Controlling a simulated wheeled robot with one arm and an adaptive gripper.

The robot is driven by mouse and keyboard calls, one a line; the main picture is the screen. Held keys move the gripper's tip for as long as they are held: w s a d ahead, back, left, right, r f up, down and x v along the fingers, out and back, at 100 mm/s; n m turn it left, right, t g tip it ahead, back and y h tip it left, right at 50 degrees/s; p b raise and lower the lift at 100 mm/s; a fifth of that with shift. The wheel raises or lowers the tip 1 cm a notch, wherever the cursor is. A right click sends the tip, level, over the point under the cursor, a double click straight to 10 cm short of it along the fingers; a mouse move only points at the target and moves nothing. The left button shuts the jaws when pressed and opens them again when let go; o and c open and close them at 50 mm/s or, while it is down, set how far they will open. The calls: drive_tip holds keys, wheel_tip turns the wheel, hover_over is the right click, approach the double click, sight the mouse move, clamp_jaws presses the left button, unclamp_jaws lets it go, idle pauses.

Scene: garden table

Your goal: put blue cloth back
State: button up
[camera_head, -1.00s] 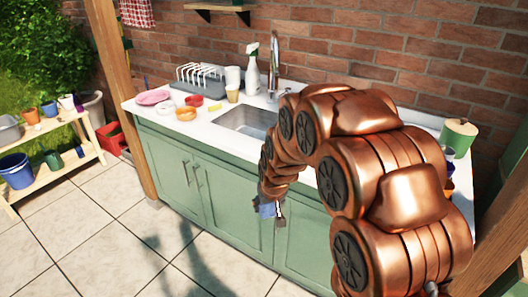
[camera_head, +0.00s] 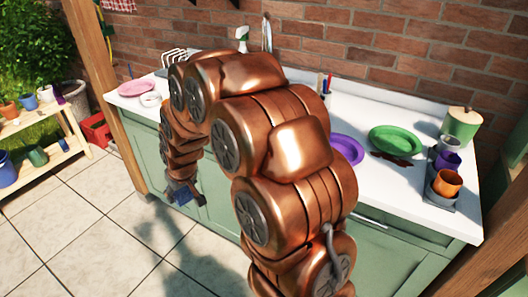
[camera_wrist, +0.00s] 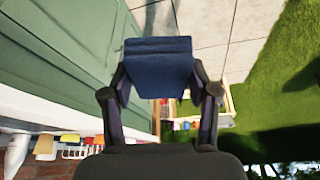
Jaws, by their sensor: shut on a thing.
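The blue cloth (camera_wrist: 158,68) looks folded and is held between the two fingers of my gripper (camera_wrist: 160,85) in the wrist view. In the head view my gripper (camera_head: 184,193) hangs in front of the green cabinet doors, below the counter's front edge, with a bit of the blue cloth showing at its tip. My gripper is shut on the cloth. My arm hides the sink and the middle of the counter.
The white counter (camera_head: 345,203) carries a purple plate (camera_head: 346,149), a green plate (camera_head: 395,139), a green canister (camera_head: 461,127) and an orange cup (camera_head: 447,183) at right. A pink plate (camera_head: 136,88) lies at left. Wooden shelf (camera_head: 72,148) and post (camera_head: 103,95) stand left; tiled floor (camera_head: 60,235) is clear.

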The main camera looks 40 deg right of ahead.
drive_tip(key=s+d+r+n+y+b, duration=0.15)
drive_tip(key=s+d+r, duration=0.25)
drive_tip(key=s+d, duration=0.7)
drive_tip(key=s+d+r+n+b, duration=0.15)
drive_tip(key=s+d+r, duration=0.25)
drive_tip(key=s+d, duration=0.75)
drive_tip(key=shift+h, duration=0.25)
drive_tip(key=w+d+p, duration=0.2)
drive_tip(key=w+d, duration=0.1)
drive_tip(key=w, duration=0.2)
drive_tip(key=w+d+f+p, duration=0.1)
drive_tip(key=w+d, duration=0.3)
drive_tip(key=w, duration=0.1)
drive_tip(key=w+d+p, duration=0.2)
drive_tip(key=w+d, duration=0.2)
drive_tip(key=w, duration=0.1)
drive_tip(key=shift+w+f+p, duration=0.25)
drive_tip(key=shift+p, duration=0.1)
drive_tip(key=shift+a+f+p, duration=0.1)
drive_tip(key=shift+f+p, duration=0.7)
drive_tip(key=shift+f, duration=1)
drive_tip(key=shift+f, duration=0.2)
drive_tip(key=o, duration=1)
drive_tip(key=shift+r, duration=0.15)
